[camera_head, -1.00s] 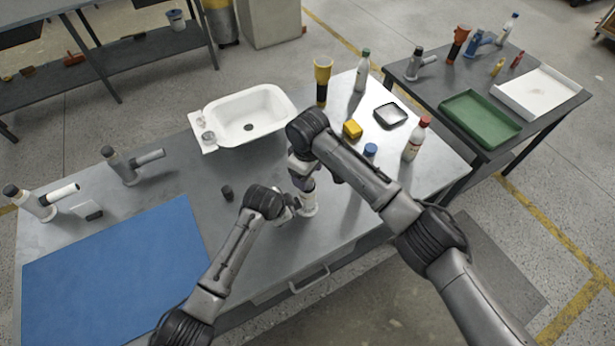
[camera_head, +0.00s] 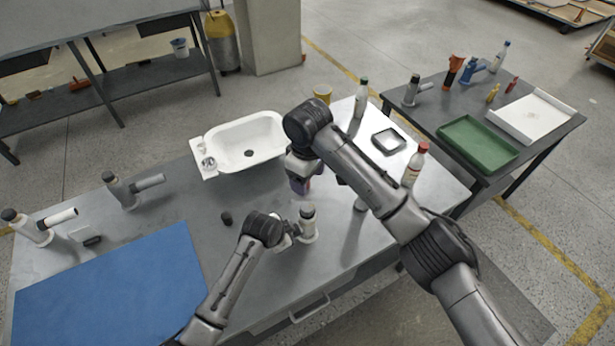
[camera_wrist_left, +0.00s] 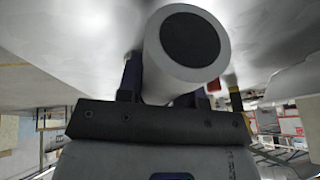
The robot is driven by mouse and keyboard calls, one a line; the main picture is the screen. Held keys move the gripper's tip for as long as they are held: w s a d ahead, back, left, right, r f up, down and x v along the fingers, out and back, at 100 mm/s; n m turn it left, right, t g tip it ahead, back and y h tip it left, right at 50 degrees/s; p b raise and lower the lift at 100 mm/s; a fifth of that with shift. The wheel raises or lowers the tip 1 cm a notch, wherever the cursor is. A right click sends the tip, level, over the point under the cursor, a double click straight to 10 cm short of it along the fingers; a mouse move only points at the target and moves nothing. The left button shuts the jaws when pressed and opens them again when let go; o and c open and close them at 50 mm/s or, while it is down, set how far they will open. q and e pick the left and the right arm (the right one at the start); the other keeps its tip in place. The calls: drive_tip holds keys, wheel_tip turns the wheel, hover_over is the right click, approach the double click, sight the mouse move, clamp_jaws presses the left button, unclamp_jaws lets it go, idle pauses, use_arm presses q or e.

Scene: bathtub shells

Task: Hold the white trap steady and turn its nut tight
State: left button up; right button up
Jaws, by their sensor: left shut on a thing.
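The white trap (camera_head: 309,228) stands upright on the metal bench near its front edge, with a dark-topped nut or collar (camera_head: 307,210) at its upper end. My left gripper (camera_head: 291,229) is shut on the trap's side pipe from the left. In the left wrist view the white pipe (camera_wrist_left: 160,65) sits between the blue fingers, its dark round end facing the camera. My right gripper (camera_head: 300,184) is up and behind the trap, apart from it. Its fingertips are small and partly hidden by its own wrist, so its opening is unclear.
A white basin (camera_head: 213,141) stands at the back. A grey trap (camera_head: 119,188) and a white-piped trap (camera_head: 30,226) stand left, behind a blue mat (camera_head: 110,285). A small black cap (camera_head: 227,218) lies left of centre. A red-capped bottle (camera_head: 414,166) and black tray (camera_head: 388,141) are right.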

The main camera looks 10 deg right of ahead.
use_arm(q)
drive_tip(key=o, duration=1.1)
drive_tip(key=shift+c, duration=0.2)
